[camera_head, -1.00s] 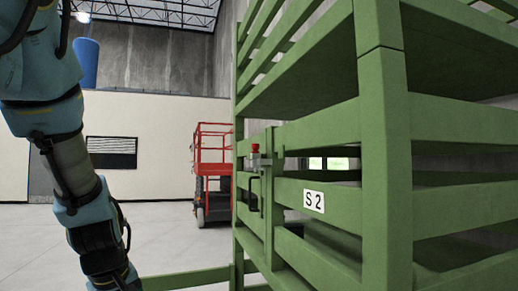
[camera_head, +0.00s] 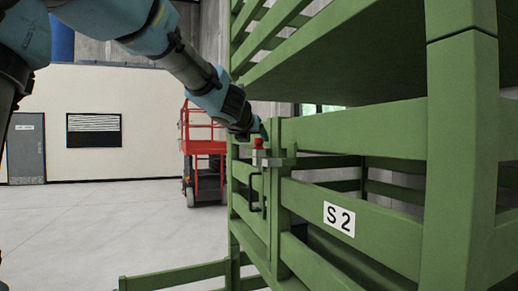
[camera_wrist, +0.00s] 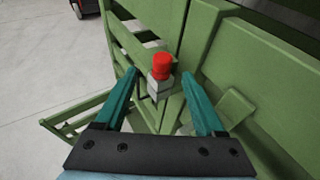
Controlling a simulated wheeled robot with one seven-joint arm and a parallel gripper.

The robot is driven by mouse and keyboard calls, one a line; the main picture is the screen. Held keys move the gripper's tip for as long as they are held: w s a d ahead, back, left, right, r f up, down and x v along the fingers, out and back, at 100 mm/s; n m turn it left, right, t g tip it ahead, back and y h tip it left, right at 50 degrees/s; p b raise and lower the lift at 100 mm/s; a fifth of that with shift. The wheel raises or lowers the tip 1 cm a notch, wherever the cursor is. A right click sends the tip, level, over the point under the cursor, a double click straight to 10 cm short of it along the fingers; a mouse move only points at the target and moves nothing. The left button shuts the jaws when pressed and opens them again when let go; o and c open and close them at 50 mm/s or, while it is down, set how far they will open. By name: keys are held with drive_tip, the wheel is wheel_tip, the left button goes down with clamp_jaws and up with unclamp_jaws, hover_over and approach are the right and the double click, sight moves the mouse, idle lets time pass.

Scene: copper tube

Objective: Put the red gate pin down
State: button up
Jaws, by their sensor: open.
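The red gate pin (camera_head: 258,143) stands upright in the grey latch bracket (camera_head: 276,162) on the green gate post; only its red top shows clearly. In the wrist view the red pin (camera_wrist: 161,66) appears between the two teal fingers, on a grey block (camera_wrist: 160,86). My gripper (camera_head: 262,129) is at the latch, close by the pin's top in the head view. It is open (camera_wrist: 161,76), with the fingers spread wide on either side of the pin. I cannot tell whether either finger touches it.
The green slatted rack with its S 2 label (camera_head: 338,219) fills the right side. A dark handle (camera_head: 255,192) sits below the latch. A low green rail (camera_head: 180,277) runs at the bottom. A red lift (camera_head: 203,150) stands behind. The floor at left is clear.

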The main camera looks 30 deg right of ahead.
sight(258, 141)
drive_tip(key=shift+p+x, duration=0.65)
drive_tip(key=shift+x, duration=2.45)
drive_tip(key=shift+s+d+r, duration=0.1)
drive_tip(key=shift+r, duration=0.05)
clamp_jaws()
